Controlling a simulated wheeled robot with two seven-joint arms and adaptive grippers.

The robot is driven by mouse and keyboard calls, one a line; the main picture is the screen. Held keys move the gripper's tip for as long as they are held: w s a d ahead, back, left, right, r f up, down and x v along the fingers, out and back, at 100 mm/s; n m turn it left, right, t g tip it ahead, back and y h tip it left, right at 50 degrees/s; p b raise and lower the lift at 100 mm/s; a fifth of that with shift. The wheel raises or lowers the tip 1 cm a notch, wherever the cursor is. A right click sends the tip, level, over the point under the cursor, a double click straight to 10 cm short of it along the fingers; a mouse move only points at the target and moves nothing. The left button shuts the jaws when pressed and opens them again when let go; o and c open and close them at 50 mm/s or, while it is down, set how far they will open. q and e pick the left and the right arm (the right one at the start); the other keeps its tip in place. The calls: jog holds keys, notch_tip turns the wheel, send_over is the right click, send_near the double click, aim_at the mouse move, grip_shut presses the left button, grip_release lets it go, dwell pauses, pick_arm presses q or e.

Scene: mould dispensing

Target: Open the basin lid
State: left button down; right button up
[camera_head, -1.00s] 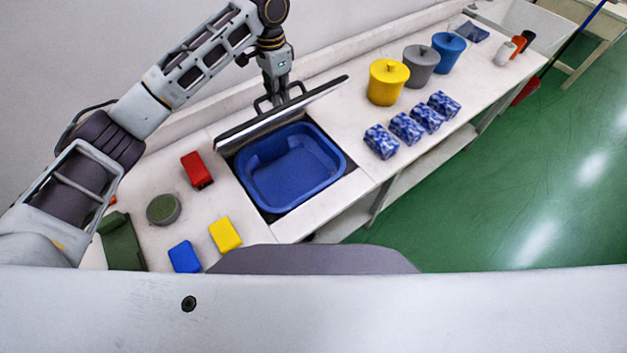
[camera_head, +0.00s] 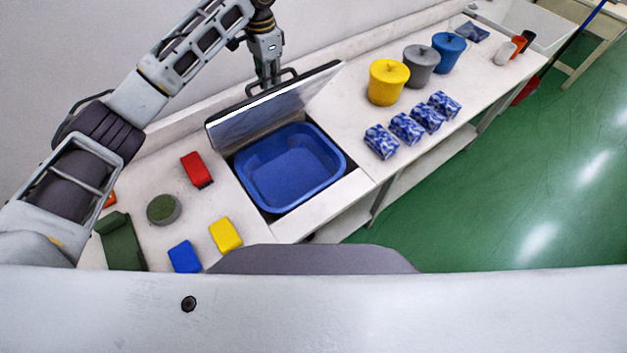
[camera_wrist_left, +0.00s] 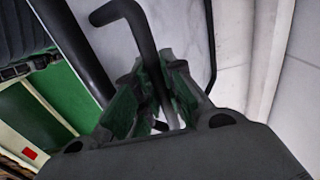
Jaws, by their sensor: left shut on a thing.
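The basin lid (camera_head: 275,108) is a flat silvery panel with a dark rim. It stands tilted up along the wall side of the blue basin (camera_head: 290,167), whose inside is in plain view and looks empty. My left gripper (camera_head: 268,86) is behind the lid's top, shut on the lid's dark bar handle. In the left wrist view the handle (camera_wrist_left: 130,20) runs down between the fingers of the left gripper (camera_wrist_left: 158,100). The fingertips are partly hidden by the lid in the head view. My right gripper is not in view.
Left of the basin are a red block (camera_head: 197,169), a round green tin (camera_head: 163,209), a yellow block (camera_head: 225,234) and a blue block (camera_head: 184,256). To the right stand yellow (camera_head: 388,84), grey (camera_head: 420,66) and blue (camera_head: 449,53) lidded pots and several blue-white patterned blocks (camera_head: 381,142).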

pick_arm(q)
jog(key=w, duration=0.1)
jog(key=w+a+r, duration=0.1)
jog(key=w+a, duration=0.1)
jog(key=shift+w+a+r, duration=0.1)
jog(key=shift+a+r, duration=0.05)
jog(key=shift+r, duration=0.1)
dwell(0.5)
jog(key=shift+w+a+r, duration=0.1)
jog(key=shift+w, duration=0.05)
jog(key=shift+w+a+r, duration=0.25)
jog(key=shift+w+a, duration=0.35)
jog(key=shift+w, duration=0.2)
jog(key=shift+w+a+r, duration=0.2)
jog(key=shift+w+a, duration=0.35)
jog(key=shift+w, duration=0.2)
jog(key=shift+w+a+r, duration=0.15)
jog(key=shift+w+a, duration=0.45)
jog(key=shift+w, duration=0.25)
jog(key=shift+w+a+r, duration=0.15)
jog(key=shift+w+a, duration=0.45)
jog(key=shift+w, duration=0.25)
jog(key=shift+w+a, duration=0.1)
